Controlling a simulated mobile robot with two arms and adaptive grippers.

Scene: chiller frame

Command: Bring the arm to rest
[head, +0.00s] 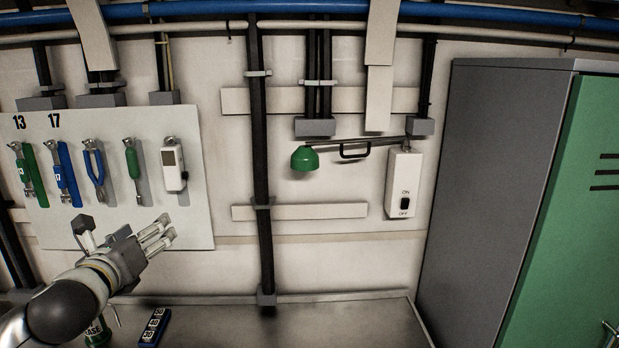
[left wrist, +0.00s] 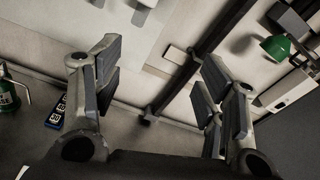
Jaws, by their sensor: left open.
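My left arm (head: 65,308) comes in from the lower left in the head view. Its left gripper (head: 160,232) is in front of the lower part of the white tool board, with its fingers pointing right and slightly up. In the left wrist view the left gripper (left wrist: 158,90) has its fingers spread wide apart, with nothing between them. I cannot tell from these views whether it touches the board. My right gripper is in neither view.
The tool board (head: 100,228) holds several tools. A green lamp (head: 305,158) and a switch box (head: 404,182) are on the wall. A blue numbered block (head: 153,327) lies on the bench (head: 330,322). A grey and green cabinet (head: 490,190) stands right.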

